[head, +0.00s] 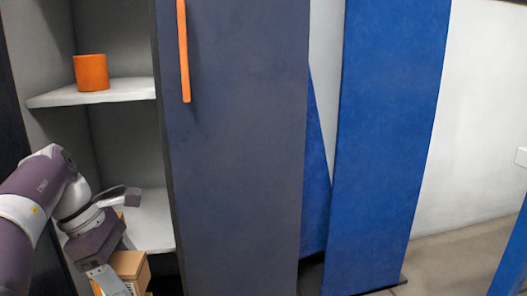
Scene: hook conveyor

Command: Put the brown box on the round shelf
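A brown box (130,265) shows at the bottom left of the head view, partly cut off by the lower edge and partly behind my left gripper. My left gripper (114,238) is right at the box, in front of the open cabinet. Its fingers are partly hidden, and I cannot tell whether they are closed on the box. I see no shelf that is clearly round. My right gripper is not in view.
An orange cup-like object (91,72) stands on the upper white shelf (118,92) of the cabinet. A lower white shelf (152,222) is below. A dark grey door (238,150) with an orange handle (183,50) stands right of the opening. A blue panel (390,130) is further right.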

